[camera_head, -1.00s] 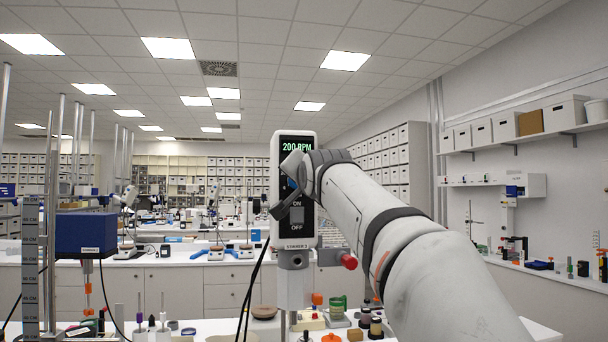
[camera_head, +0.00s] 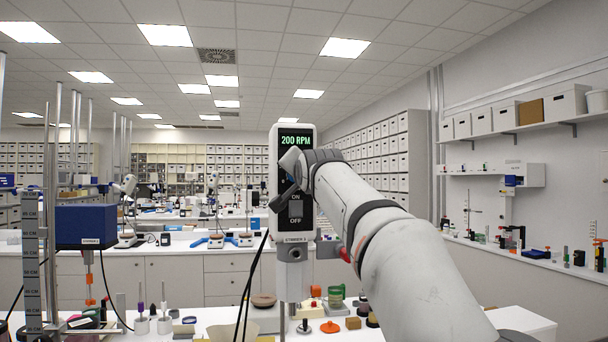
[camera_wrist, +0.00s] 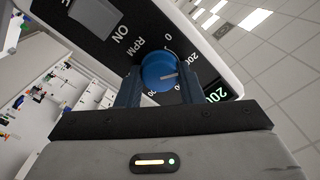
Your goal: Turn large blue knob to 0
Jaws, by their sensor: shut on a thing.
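The large blue knob (camera_wrist: 158,73) sits on the front panel of the stirrer, with a pale pointer line and a printed RPM scale around it. In the wrist view my gripper (camera_wrist: 160,85) is shut on the knob, one finger on each side. In the head view my gripper (camera_head: 287,180) is in front of the stirrer (camera_head: 280,230) and mostly hides the knob. The stirrer's display (camera_head: 296,141) reads 200 RPM. Its ON/OFF switch (camera_head: 296,209) is below the knob.
A blue overhead unit (camera_head: 85,224) hangs on stands at the left. Jars, an orange piece (camera_head: 330,327) and small blocks crowd the bench below the stirrer. A black cable (camera_head: 247,290) hangs beside the stirrer's post. A wall shelf (camera_head: 530,125) with boxes is at the right.

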